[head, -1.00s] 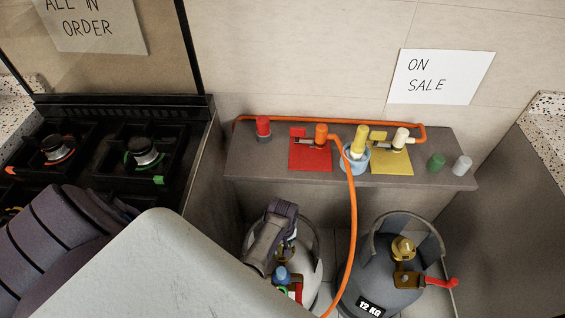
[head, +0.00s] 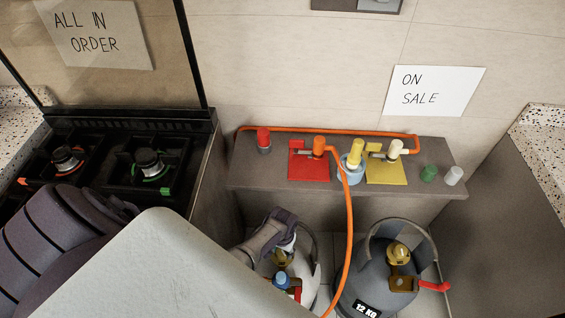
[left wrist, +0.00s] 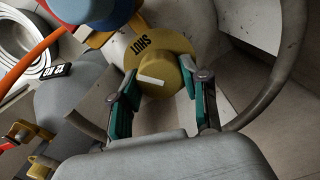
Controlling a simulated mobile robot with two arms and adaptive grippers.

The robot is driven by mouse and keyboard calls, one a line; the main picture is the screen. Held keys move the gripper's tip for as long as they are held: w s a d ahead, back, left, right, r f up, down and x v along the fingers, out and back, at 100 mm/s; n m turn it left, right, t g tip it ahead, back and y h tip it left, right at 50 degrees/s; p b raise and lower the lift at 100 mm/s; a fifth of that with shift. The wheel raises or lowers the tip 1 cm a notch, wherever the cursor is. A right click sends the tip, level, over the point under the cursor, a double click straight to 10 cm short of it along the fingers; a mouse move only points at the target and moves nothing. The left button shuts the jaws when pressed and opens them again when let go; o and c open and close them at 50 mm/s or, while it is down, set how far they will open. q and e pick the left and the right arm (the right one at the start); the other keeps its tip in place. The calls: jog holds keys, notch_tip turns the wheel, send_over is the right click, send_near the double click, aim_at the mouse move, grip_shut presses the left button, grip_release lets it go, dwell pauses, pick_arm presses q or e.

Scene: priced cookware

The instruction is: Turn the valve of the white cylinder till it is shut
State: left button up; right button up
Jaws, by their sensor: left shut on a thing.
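The white cylinder (head: 309,286) stands on the floor under the counter, partly hidden by my left arm. Its yellow round valve (head: 283,258) shows in the head view. In the left wrist view the valve knob (left wrist: 165,68) carries the word SHUT, upside down near its rim, and a short white bar below the word. My left gripper (left wrist: 161,88) has its two teal-padded fingers on either side of the knob, shut on it. In the head view my left gripper (head: 287,244) reaches down over the cylinder. My right gripper is not in view.
A grey 12 KG cylinder (head: 370,280) with a red lever (head: 433,286) stands close on the right. An orange hose (head: 349,230) hangs between the cylinders. The counter (head: 240,182) bears several valves and fittings. A black stove (head: 115,115) is at the left.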

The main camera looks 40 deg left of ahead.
aim_at(282, 251)
pick_arm(q)
jog(key=m+p, duration=0.1)
jog(key=m, duration=0.5)
jog(key=shift+m, duration=0.3)
dwell(0.4)
jog(key=o, duration=1.1)
jog(key=shift+o, duration=0.2)
notch_tip(282, 251, up, 12)
